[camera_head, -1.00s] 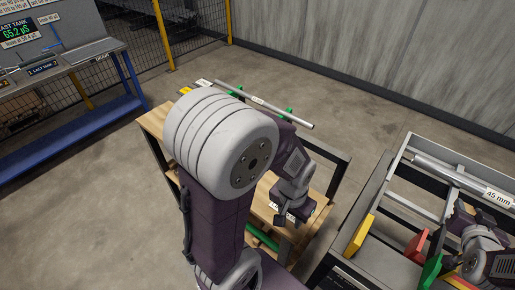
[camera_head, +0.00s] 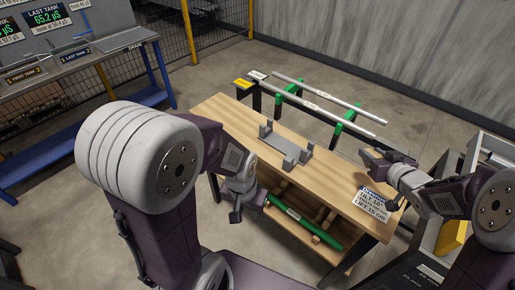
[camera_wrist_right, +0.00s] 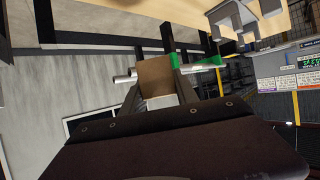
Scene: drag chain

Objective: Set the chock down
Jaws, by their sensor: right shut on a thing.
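My right gripper (camera_head: 374,158) is over the right end of the wooden bench, apart from its top as far as I can tell. In the right wrist view it is shut on a brown block-shaped chock (camera_wrist_right: 155,78), held between the two fingers. In the head view the chock is too small and dark to make out. My left gripper (camera_head: 246,207) hangs at the front edge of the bench, with its fingers apart and nothing seen between them.
The wooden bench (camera_head: 240,118) carries a grey bracket (camera_head: 286,148) and a printed card (camera_head: 372,203). A green tube (camera_head: 300,228) lies on its lower shelf. Behind the bench, pale rods (camera_head: 330,97) rest on green supports. A yellow block (camera_head: 452,238) stands at the right.

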